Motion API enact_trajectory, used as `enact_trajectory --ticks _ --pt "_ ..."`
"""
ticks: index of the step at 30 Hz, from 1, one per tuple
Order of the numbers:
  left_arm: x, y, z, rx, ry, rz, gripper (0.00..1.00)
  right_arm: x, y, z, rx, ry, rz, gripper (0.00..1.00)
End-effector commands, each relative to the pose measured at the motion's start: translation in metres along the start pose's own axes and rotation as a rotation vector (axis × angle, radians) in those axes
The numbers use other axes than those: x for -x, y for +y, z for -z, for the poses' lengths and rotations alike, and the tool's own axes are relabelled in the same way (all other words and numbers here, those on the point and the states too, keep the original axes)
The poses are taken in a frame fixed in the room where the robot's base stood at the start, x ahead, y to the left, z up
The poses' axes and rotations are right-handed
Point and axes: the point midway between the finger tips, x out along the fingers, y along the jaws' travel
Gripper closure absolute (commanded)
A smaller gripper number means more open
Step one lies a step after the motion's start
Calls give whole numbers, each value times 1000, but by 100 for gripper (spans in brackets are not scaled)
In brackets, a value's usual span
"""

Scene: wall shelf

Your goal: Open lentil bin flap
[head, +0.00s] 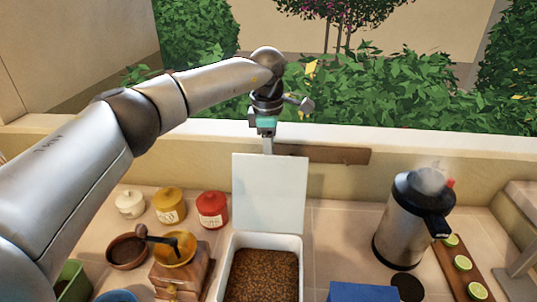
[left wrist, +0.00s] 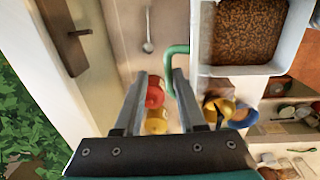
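The lentil bin (head: 301,272) is a white box full of brown lentils (head: 262,274) at the bottom centre of the head view. Its white flap (head: 270,192) stands upright at the back of the opening. The bin's rim (left wrist: 240,70) and lentils also show at the upper right of the left wrist view. A green loop handle (left wrist: 178,52) shows beside the bin there, close to the right-hand fingertip. My left gripper (head: 268,146) is just above and behind the flap's top edge. Its fingers (left wrist: 161,76) are apart with nothing held between them. My right gripper is not in view.
A steel jug (head: 405,222) stands right of the bin, beside lime slices on a board (head: 470,270). A wooden grinder (head: 182,275) and white, yellow and red jars (head: 212,210) stand left. A wooden bar (head: 330,154) lies behind the flap.

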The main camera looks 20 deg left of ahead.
Motion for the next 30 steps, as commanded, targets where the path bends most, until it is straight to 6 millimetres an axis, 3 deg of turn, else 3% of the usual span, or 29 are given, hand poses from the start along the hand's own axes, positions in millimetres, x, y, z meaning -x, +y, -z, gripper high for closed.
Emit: enact_trajectory --ticks 1,8,21,30 --pt "-13 -4 2 -5 16 12 58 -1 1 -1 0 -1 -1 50" --pt "-1 -4 2 -5 14 10 58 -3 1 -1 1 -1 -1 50" --pt "105 -3 0 0 1 -6 58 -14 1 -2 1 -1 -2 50" --pt "149 -4 0 1 0 -4 58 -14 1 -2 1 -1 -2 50"
